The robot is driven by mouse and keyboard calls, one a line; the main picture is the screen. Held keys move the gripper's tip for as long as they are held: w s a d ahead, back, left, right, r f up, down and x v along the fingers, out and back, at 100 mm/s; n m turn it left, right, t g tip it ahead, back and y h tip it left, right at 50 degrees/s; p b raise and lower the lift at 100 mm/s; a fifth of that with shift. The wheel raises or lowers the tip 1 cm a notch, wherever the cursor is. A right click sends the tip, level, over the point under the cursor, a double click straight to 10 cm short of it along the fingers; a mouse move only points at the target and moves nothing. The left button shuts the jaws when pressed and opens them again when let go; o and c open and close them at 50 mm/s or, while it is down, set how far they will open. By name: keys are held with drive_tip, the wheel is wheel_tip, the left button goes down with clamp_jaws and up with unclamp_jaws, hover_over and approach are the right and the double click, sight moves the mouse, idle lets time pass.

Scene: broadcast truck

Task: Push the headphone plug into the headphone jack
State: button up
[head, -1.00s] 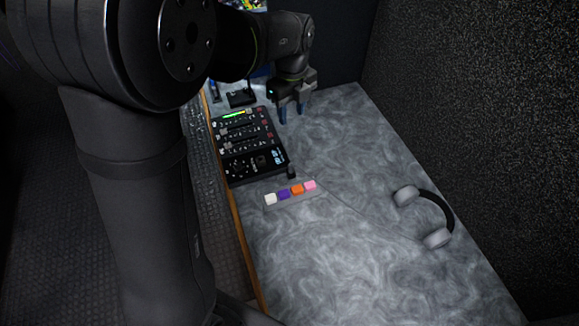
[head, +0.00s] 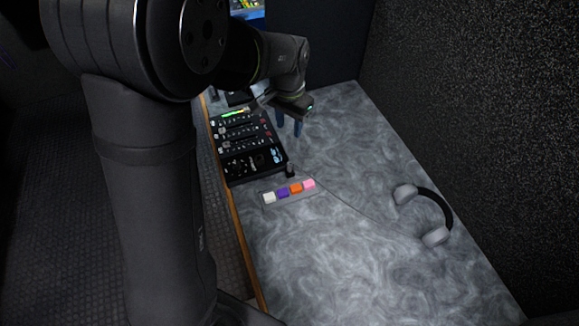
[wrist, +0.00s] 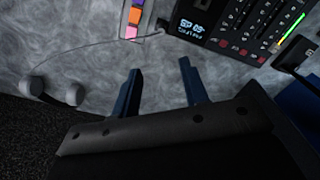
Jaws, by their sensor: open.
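The headphone plug (head: 290,171) is a small dark piece by the near right corner of the black mixer (head: 239,164). A thin cable runs from it to the grey headphones (head: 437,236). In the wrist view the plug (wrist: 162,26) shows as a dark bit beside the mixer (wrist: 228,27). I cannot make out the headphone jack, nor whether the plug touches the mixer. My gripper (head: 289,125) is open and empty, with blue fingers pointing down over the table beyond the plug. In the wrist view my gripper (wrist: 160,67) has its fingers apart, with bare table between them.
A strip with white, purple, orange and pink buttons (head: 296,188) lies just in front of the plug. A small black item (head: 238,98) stands behind the mixer. A dark wall borders the table's right side. The grey tabletop (head: 350,270) is clear in front.

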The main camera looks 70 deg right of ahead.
drive_tip(key=f+n, duration=0.1)
drive_tip(key=n, duration=0.4)
hover_over(289, 163)
drive_tip(key=shift+n, duration=0.4)
drive_tip(key=f, duration=1.2)
drive_tip(key=shift+s+a+f, duration=0.1)
drive_tip(key=shift+a, duration=0.15)
drive_tip(key=shift+d+f, duration=0.15)
drive_tip(key=shift+f, duration=1.25)
drive_tip(key=shift+d+f, duration=0.15)
drive_tip(key=shift+f, duration=1.2)
clamp_jaws()
